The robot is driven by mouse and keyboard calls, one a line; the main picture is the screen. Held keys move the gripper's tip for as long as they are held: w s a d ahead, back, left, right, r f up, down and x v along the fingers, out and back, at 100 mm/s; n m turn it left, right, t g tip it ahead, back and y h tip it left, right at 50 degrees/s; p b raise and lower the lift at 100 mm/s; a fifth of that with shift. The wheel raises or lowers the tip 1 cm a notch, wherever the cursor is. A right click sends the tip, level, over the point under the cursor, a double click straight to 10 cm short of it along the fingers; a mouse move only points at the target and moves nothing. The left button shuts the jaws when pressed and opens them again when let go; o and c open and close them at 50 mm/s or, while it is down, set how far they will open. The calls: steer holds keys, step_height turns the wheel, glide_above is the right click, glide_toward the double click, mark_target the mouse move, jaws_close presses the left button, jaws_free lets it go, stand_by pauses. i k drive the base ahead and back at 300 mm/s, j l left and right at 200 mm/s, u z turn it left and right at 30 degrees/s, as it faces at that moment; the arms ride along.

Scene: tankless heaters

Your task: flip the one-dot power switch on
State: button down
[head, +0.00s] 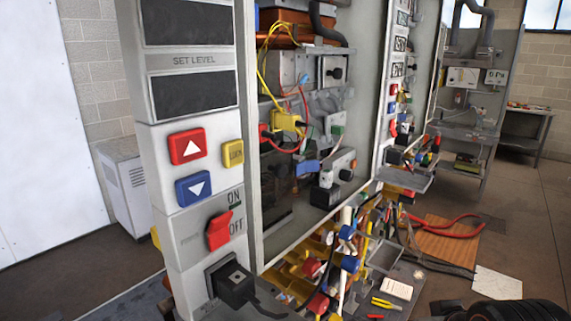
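A red power switch (219,231) is on the front of the nearest grey heater panel (185,238), left of the middle in the head view. ON is printed above right of it and OFF beside it. Its red lever is tilted, and I cannot tell for sure which setting it is in. No dot mark is readable on this panel. A second panel (397,58) farther back has a smaller red switch (393,129), too small to read. A dark part at the bottom right corner seems to be my arm; no gripper fingers show.
A black plug (232,283) with a cable sits below the switch. Red up (187,146) and blue down (193,187) buttons and a yellow button (233,153) are above. Open wiring and loose tools (388,303) crowd the right. Floor is open at far right.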

mark_target(218, 234)
steer(key=k+j+u, duration=0.15)
steer(key=j+u, duration=0.25)
steer(key=k+j+u, duration=0.15)
steer(key=j+u, duration=0.25)
steer(key=k+l+z, duration=0.1)
steer(key=k, duration=0.4)
steer(key=k+l+z, duration=0.1)
steer(key=z, duration=0.25)
steer(key=j, duration=0.1)
steer(key=j+u, duration=0.1)
steer(key=u, duration=0.15)
steer(key=i+l, duration=0.05)
